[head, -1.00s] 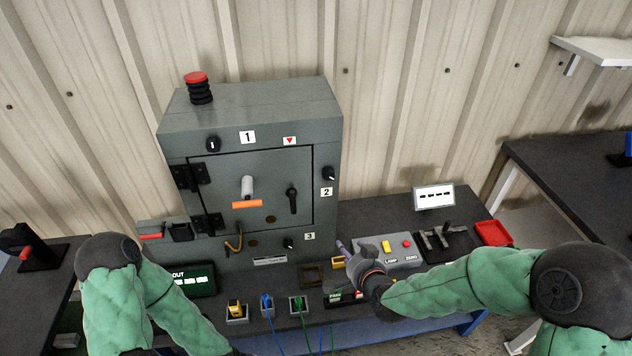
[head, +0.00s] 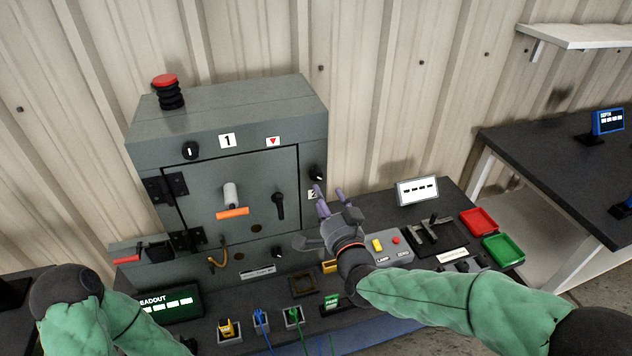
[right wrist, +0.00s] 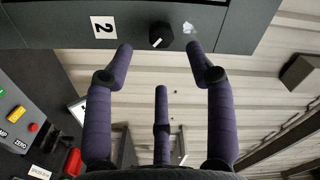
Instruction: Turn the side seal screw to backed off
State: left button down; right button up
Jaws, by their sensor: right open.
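The side seal screw appears to be the black knob (head: 318,175) on the right side of the grey enclosure (head: 230,110), by the label "2". In the right wrist view the knob (right wrist: 161,35) has a small white pointer mark and sits beyond and between the fingertips. My right gripper (head: 329,193) is open and empty, its purple fingers raised close to the knob and partly covering the label. In the right wrist view its fingers (right wrist: 158,48) are spread to either side of the knob, with no contact visible. My left gripper is out of view; only its arm shows at lower left.
A lamp panel (head: 390,250), a small white display (head: 417,190) and red (head: 478,222) and green trays (head: 503,250) lie right. Blue and green cables run along the front.

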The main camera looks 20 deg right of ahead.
aim_at(316, 178)
jog(key=w+b, duration=0.1)
jog(key=w, duration=0.6)
jog(key=shift+w+a, duration=0.15)
jog(key=shift+w, duration=0.25)
jog(key=shift+f, duration=0.1)
grip_shut()
